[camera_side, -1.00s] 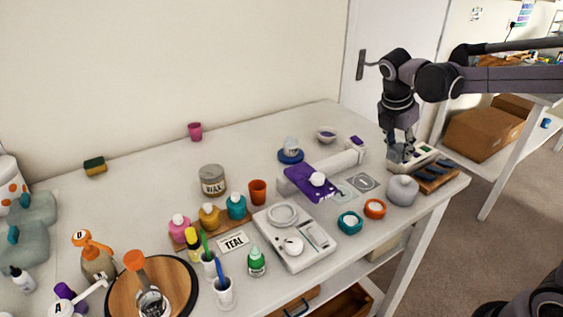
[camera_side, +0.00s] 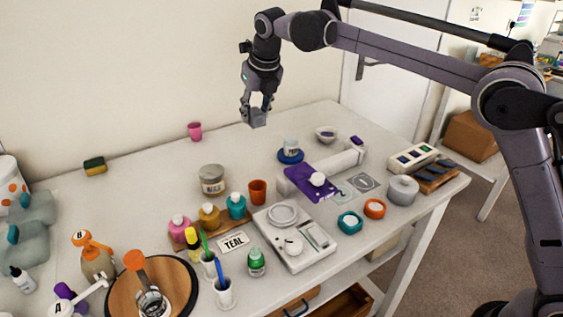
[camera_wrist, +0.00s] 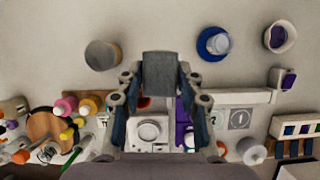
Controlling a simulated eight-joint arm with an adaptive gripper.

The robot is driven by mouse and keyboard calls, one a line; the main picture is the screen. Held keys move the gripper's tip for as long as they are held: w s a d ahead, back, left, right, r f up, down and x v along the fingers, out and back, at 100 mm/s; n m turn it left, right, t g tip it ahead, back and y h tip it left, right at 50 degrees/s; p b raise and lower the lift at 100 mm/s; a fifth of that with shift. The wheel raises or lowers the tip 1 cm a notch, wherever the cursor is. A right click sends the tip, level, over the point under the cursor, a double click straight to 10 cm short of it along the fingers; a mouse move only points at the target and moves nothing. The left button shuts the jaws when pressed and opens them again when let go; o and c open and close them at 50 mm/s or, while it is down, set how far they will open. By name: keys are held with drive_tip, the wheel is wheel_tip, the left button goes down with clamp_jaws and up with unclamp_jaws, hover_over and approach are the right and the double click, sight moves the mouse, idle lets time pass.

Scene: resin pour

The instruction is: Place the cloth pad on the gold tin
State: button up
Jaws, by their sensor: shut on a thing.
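My gripper (camera_side: 256,107) is high above the back half of the table, shut on a grey cloth pad (camera_side: 258,119). In the wrist view the pad (camera_wrist: 158,72) shows as a grey square between the fingertips (camera_wrist: 159,80). The tin (camera_side: 212,180), labelled WAX and dull grey-gold, stands upright on the table, below and to the left of my gripper in the side view. In the wrist view the tin (camera_wrist: 103,54) is left of the pad and apart from it. Nothing is seen on its lid.
An orange cup (camera_side: 257,191) and small paint bottles (camera_side: 237,206) stand near the tin. A blue-based jar (camera_side: 290,151), a purple cloth (camera_side: 309,183) and a white scale (camera_side: 294,236) are to the right. A compartment tray (camera_side: 415,157) is far right. Bare table lies behind the tin.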

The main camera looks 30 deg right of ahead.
drive_tip(key=shift+w+a, duration=0.2)
drive_tip(key=shift+a, duration=0.25)
drive_tip(key=a+f, duration=0.2)
drive_tip(key=a, duration=0.1)
drive_tip(key=w+a+f, duration=0.1)
drive_tip(key=a+f, duration=0.1)
drive_tip(key=a, duration=0.2)
drive_tip(key=a+f, duration=0.2)
drive_tip(key=a, duration=0.2)
drive_tip(key=shift+w+a+f, duration=0.2)
drive_tip(key=shift+w+f, duration=0.15)
drive_tip(key=shift+f, duration=2.15)
drive_tip(key=shift+f, duration=0.1)
drive_tip(key=o, duration=1)
drive_tip(key=shift+o, duration=0.2)
